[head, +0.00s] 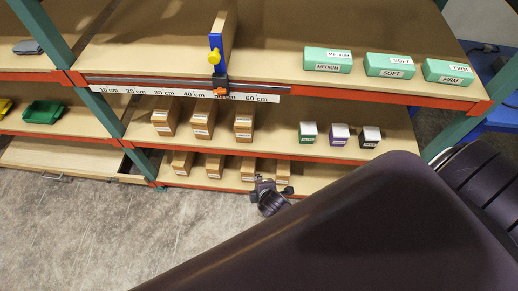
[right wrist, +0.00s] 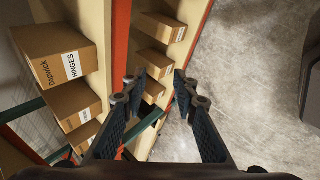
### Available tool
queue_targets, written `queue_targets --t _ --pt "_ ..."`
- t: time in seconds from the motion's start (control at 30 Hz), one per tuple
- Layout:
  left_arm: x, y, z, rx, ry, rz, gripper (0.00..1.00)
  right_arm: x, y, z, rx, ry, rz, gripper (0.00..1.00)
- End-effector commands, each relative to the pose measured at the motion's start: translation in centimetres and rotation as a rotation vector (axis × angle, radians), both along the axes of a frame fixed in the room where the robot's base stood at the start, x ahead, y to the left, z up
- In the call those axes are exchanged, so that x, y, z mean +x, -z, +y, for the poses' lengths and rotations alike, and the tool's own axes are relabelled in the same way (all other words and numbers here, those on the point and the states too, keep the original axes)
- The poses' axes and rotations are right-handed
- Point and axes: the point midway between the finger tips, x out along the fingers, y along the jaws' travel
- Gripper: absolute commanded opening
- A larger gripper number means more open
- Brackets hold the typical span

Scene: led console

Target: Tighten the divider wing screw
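The divider (head: 226,22) stands on the top shelf, with a blue bracket (head: 217,42) at its front end. A yellow part that looks like the wing screw (head: 214,57) sits on the bracket; how tight it is cannot be told. An orange piece (head: 220,91) sits below, by the scale strip (head: 180,92), between the 40 cm and 60 cm marks. My right gripper (head: 268,184) is in front of the lowest shelf, below and right of the screw. In the right wrist view my right gripper (right wrist: 158,88) is open and empty. My left gripper is out of view.
Green boxes marked MEDIUM (head: 327,61), SOFT (head: 389,66) and FIRM (head: 448,72) stand on the top shelf. Cardboard boxes (head: 201,118) fill lower shelves; one marked HINGES (right wrist: 60,60) is left of my right gripper. Floor (head: 90,220) in front is clear.

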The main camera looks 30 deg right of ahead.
Motion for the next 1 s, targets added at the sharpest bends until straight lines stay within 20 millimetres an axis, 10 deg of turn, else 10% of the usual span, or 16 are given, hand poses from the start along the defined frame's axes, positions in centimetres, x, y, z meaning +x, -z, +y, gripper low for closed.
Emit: queue_targets --t 0.27,0.43,0.7,1.0 --pt "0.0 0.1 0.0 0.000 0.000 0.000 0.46 0.5 -0.4 0.4 -0.038 -0.038 0.001 0.41" --pt "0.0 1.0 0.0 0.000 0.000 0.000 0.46 3.9 -3.7 2.5 -0.351 -0.297 0.015 0.46" --pt "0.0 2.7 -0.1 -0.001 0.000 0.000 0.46 10.1 -19.5 6.1 -1.262 -0.647 0.038 0.46" --pt "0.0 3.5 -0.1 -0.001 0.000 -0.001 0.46 9.3 -32.6 8.4 -1.775 -0.570 0.111 0.46"
